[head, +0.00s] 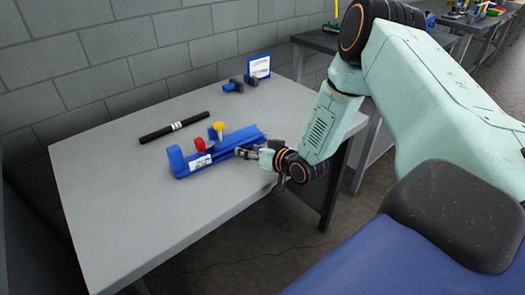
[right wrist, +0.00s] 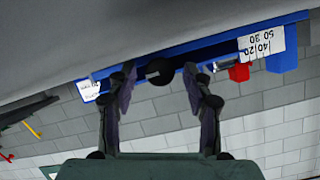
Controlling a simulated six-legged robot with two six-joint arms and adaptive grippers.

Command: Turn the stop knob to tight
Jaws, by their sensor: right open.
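A blue crimping fixture (head: 180,168) lies on the grey table, with a red knob (head: 200,144) and a yellow knob (head: 218,126) standing up from it. My right gripper (head: 243,153) is at the front of its right part. The right wrist view is upside down; there my right gripper (right wrist: 162,82) is open, its fingers on either side of a round black knob (right wrist: 158,70) on the blue rail (right wrist: 185,55). I cannot tell whether they touch it. The red knob (right wrist: 239,72) and a numbered white scale (right wrist: 262,43) show to the right. My left gripper is out of view.
A black rod with a white label (head: 174,128) lies behind the fixture. A small dark and blue piece (head: 234,86) and a white card in a blue frame (head: 259,66) stand at the back by the block wall. The front of the table (head: 140,230) is clear.

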